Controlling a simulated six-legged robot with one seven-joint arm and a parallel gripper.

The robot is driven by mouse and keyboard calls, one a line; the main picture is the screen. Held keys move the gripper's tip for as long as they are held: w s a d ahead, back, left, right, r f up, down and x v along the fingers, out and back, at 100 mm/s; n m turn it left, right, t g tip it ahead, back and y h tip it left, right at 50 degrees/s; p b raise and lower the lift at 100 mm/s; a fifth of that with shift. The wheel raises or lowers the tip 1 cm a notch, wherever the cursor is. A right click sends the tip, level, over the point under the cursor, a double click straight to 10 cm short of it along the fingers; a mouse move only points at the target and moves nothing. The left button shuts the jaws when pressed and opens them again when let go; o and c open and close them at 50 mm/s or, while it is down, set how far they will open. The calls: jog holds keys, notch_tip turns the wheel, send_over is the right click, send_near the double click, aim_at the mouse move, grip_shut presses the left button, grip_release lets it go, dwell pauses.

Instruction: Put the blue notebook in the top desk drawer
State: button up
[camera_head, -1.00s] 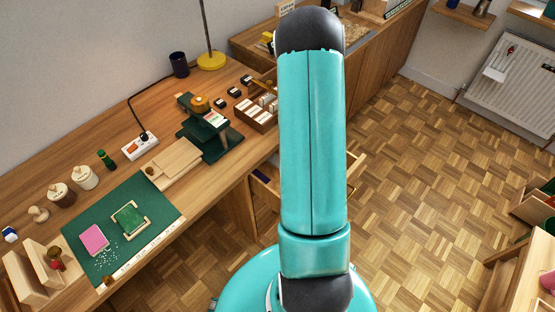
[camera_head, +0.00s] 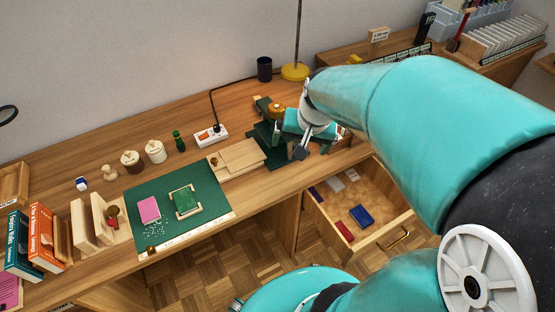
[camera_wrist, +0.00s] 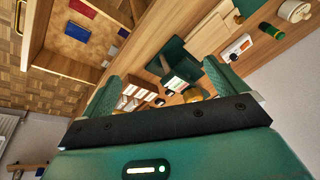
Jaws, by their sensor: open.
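The desk drawer (camera_head: 376,194) stands pulled open under the right part of the desk, with a brass handle on its front. A flat blue rectangular item (camera_head: 361,216), which looks like the blue notebook, lies inside on the drawer floor. It also shows in the wrist view (camera_wrist: 77,31), apart from my gripper. My gripper (camera_head: 296,130) is over the desk beside the dark green stand, above and to the left of the drawer. In the wrist view my gripper (camera_wrist: 163,86) has its two green fingers wide apart with nothing held between them.
A red item (camera_head: 344,231) and pale pieces lie in the drawer. The dark green stand (camera_head: 262,135) and wooden boards (camera_head: 240,157) are near my gripper. A green mat (camera_head: 210,205) holds a pink pad (camera_head: 148,209). Books (camera_head: 45,238) stand at left. A lamp base (camera_head: 296,72) stands behind.

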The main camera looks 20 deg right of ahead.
jog(key=s+a+r+n+t, duration=0.2)
jog(key=s+a+r+n, duration=0.4)
jog(key=s+a+r, duration=0.3)
jog(key=shift+s+a, duration=0.5)
jog(key=shift+a, duration=0.25)
